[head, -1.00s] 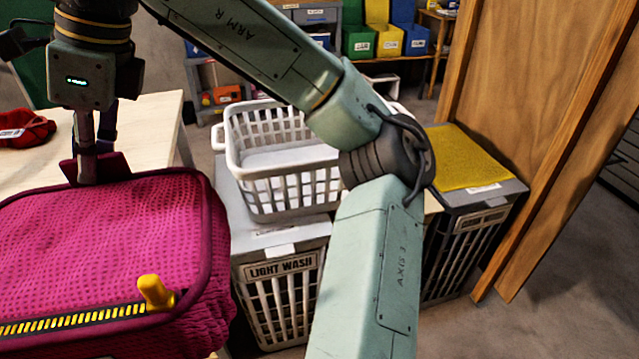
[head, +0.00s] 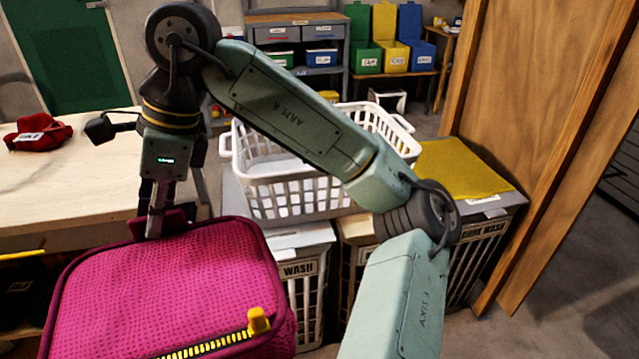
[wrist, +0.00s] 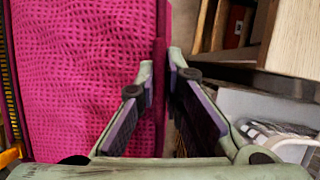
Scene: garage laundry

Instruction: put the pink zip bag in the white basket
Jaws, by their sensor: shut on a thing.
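The pink zip bag (head: 165,285) hangs from my gripper (head: 157,222) at the lower left of the head view, with its yellow zip and pull facing me. My gripper is shut on a dark pink tab at the bag's top edge. In the wrist view, the bag (wrist: 85,75) fills the left side and the fingers (wrist: 160,85) close on its edge strip. The white basket (head: 290,196) stands behind and to the right of the bag, on top of hampers. It has slatted sides and an open top. My arm covers part of its right side.
A wooden table (head: 70,185) with a red cloth item (head: 38,132) is at the left. A yellow folded cloth (head: 455,170) lies on the dark wash hamper (head: 480,245) right of the basket. A wooden panel (head: 530,120) stands at the far right. Coloured bins (head: 395,55) are at the back.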

